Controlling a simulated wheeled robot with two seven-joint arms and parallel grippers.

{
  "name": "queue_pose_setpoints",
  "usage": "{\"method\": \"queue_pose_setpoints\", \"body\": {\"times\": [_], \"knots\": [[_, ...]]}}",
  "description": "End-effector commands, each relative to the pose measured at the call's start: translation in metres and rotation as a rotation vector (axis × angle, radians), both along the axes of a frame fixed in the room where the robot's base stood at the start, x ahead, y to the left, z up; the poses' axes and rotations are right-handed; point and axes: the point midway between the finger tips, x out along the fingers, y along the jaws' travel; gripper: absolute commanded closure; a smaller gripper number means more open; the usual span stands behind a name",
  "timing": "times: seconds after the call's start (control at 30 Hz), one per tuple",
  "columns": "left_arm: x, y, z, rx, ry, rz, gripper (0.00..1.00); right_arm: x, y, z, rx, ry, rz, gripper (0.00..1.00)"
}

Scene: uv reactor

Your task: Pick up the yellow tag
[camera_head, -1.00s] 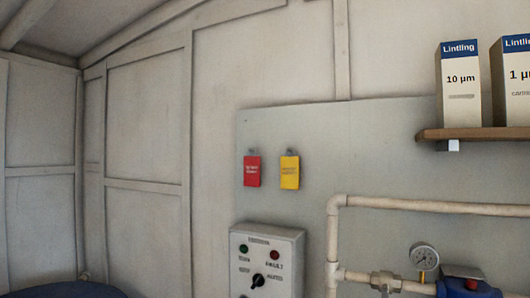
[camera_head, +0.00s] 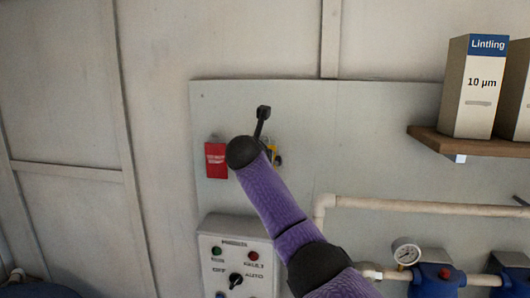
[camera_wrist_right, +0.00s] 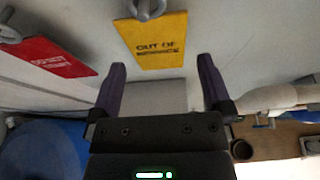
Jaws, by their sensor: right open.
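The yellow tag (camera_wrist_right: 155,42) hangs from a grey hook (camera_wrist_right: 146,9) on the wall panel and reads "OUT OF SERVICE" in the right wrist view. In the head view only a sliver of the yellow tag (camera_head: 273,150) shows, as my right arm covers the rest. My right gripper (camera_wrist_right: 160,72) is open and empty, with its two purple fingers spread just below the tag's lower edge in the wrist picture. Whether a finger touches the tag cannot be told. My left gripper is in neither view.
A red tag (camera_head: 216,160) hangs to the left of the yellow one. A control box (camera_head: 237,255) with a knob is below. Pipes with a gauge (camera_head: 406,252) run at the lower right, under a wooden shelf (camera_head: 470,144) holding filter boxes (camera_head: 474,88).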

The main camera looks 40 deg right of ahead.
Motion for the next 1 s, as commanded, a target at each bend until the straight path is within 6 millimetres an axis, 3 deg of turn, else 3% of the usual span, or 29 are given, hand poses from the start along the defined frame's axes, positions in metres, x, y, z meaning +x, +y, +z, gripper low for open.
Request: {"method": "queue_pose_setpoints", "body": {"times": [0.03,0.07,0.3,0.57,0.87,1.0], "knots": [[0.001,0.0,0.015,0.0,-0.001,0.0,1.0,0.004,-0.007,0.004,0.004,0.005,-0.001,0.0],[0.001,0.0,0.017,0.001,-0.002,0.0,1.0,0.007,-0.01,0.002,0.003,0.003,-0.002,0.0],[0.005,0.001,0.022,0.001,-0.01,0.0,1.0,0.017,-0.022,-0.009,0.001,-0.001,0.001,0.0],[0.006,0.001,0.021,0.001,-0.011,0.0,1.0,0.018,-0.022,-0.011,0.0,-0.002,0.001,0.02],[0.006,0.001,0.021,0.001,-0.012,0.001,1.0,0.018,-0.022,-0.011,0.001,-0.001,0.001,0.66],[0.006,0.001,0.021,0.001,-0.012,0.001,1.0,0.018,-0.022,-0.011,0.001,-0.001,0.001,0.69]]}}
